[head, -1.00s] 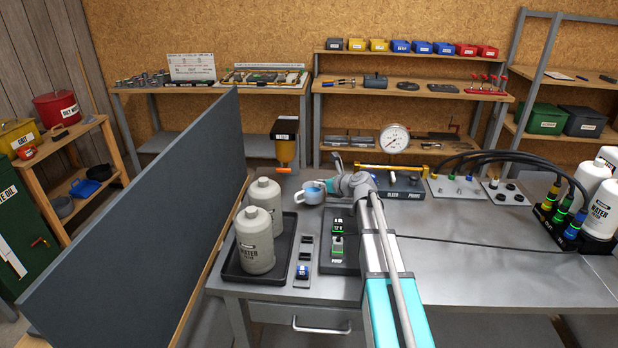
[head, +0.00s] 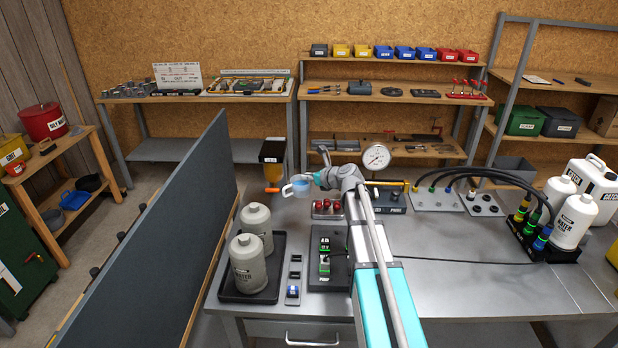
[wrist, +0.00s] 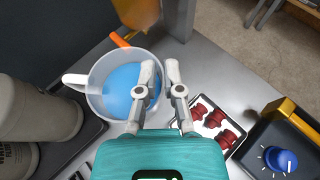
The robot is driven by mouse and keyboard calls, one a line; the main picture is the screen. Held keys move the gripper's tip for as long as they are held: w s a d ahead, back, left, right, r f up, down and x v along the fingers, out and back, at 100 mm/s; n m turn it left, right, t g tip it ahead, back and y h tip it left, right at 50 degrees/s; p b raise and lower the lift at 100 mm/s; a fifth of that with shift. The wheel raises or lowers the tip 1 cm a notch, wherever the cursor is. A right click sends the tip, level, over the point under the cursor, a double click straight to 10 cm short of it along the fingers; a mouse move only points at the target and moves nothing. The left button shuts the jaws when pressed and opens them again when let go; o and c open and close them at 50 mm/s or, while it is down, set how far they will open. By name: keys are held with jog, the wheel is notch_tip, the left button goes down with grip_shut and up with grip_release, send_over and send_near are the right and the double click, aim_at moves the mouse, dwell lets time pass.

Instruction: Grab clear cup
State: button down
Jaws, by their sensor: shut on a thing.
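The clear cup (head: 301,187) has a pale handle and blue liquid inside. In the wrist view the cup (wrist: 97,85) is seen from above, roughly upright, handle to the left. My gripper (wrist: 160,75) is shut on the cup's right wall, one finger inside the rim and one outside. In the head view my gripper (head: 320,180) reaches the cup from the right. The cup appears held above the bench; its exact height is hard to tell.
An amber bowl with an orange tap (head: 272,165) stands just behind the cup. A block with red knobs (head: 327,207) sits below right. White water bottles (head: 249,264) stand in a black tray at left, beside a grey partition (head: 165,250). A gauge (head: 376,157) is behind the arm.

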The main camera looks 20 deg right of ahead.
jog(key=shift+r+p, duration=1.05)
jog(key=shift+r, duration=0.4)
